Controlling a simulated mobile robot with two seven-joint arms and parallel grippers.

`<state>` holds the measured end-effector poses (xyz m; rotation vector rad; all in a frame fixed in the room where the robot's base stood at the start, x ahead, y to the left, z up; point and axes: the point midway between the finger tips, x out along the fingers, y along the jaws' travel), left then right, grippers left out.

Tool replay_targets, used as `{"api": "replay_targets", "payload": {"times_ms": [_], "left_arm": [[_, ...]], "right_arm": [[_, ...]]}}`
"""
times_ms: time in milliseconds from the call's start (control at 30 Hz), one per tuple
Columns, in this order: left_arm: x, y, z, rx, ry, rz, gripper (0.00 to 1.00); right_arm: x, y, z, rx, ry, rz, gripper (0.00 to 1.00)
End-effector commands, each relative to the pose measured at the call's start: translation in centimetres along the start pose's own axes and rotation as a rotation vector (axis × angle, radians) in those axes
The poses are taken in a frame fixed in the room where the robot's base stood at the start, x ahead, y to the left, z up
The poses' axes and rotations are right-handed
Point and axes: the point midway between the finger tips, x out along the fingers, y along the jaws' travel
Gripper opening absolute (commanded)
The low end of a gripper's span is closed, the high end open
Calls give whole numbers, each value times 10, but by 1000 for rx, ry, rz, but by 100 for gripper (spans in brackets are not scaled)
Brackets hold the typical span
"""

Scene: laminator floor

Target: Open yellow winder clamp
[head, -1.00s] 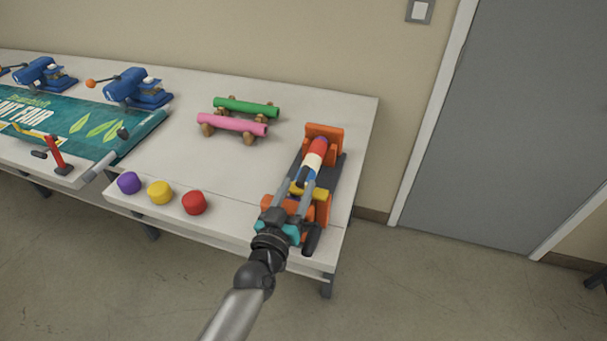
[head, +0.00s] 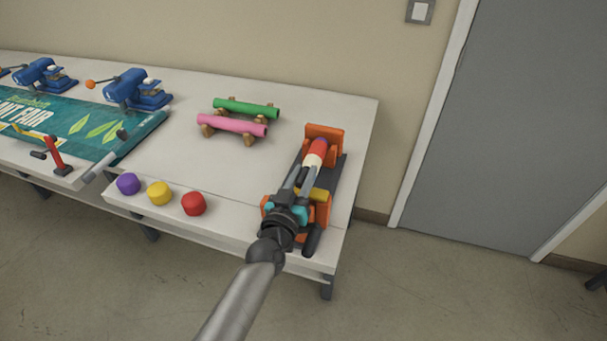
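The orange winder (head: 324,131) stands at the right end of the table, with a red, white and purple roll (head: 316,152) lying along it. The yellow clamp (head: 319,194) is at the winder's near end, partly hidden behind my gripper. My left gripper (head: 301,174) reaches over the near end of the winder, just left of the yellow clamp. Its two fingers look apart, pointing toward the roll. I cannot tell whether they touch the clamp. A teal part (head: 299,213) shows beside the gripper. My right gripper is out of view.
Purple (head: 128,183), yellow (head: 159,193) and red (head: 194,203) knobs line the table's front edge. Green (head: 247,107) and pink (head: 232,125) rolls rest on wooden supports behind. A teal banner (head: 95,125) and blue machines (head: 137,88) are at left. The table middle is clear.

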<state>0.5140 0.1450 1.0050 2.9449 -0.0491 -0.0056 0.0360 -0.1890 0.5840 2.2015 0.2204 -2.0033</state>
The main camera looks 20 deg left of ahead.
Motion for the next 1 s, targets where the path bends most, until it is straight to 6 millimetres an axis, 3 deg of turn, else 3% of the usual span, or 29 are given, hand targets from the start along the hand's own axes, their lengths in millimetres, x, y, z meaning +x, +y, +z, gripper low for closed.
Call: {"api": "replay_targets", "payload": {"times_ms": [33,233,1000], "left_arm": [[0,0,0,0,0,0,22],[0,0,0,0,0,0,0],[0,0,0,1,0,-1,0]], "right_arm": [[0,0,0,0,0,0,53],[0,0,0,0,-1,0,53],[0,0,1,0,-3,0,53]]}}
